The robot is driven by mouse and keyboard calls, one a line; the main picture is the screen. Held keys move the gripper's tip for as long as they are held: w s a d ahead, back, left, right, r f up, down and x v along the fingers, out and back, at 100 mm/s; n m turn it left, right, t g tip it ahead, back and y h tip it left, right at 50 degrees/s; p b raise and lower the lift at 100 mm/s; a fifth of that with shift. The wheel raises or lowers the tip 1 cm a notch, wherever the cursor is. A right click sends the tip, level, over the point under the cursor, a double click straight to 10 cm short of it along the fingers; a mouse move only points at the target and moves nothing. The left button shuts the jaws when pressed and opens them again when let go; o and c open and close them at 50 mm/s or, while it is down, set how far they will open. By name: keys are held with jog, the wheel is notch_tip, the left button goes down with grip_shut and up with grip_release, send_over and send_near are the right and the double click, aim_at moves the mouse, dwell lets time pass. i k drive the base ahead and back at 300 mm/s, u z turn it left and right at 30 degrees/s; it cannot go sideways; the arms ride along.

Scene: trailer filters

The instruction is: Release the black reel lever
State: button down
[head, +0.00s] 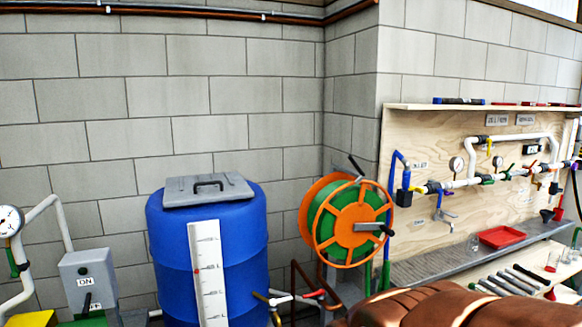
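An orange reel (358,212) wound with green hose stands against the corner of the block wall, right of the blue barrel. A short black lever (356,164) sticks up at the top of the reel, tilted up to the left. A dark crank handle (372,228) sits at the reel's hub and points right. I cannot tell whether the lever is engaged. My gripper is not in view.
A blue barrel (168,245) with a grey lid stands left of the reel. A wooden panel (430,140) with pipes and valves is on the right. A shelf below it holds a red tray (502,237) and tools. A brown rounded shape fills the bottom right.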

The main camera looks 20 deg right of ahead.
aim_at(362, 173)
jog(key=u, duration=0.2)
jog(key=i, duration=0.95)
jog(key=z, duration=0.15)
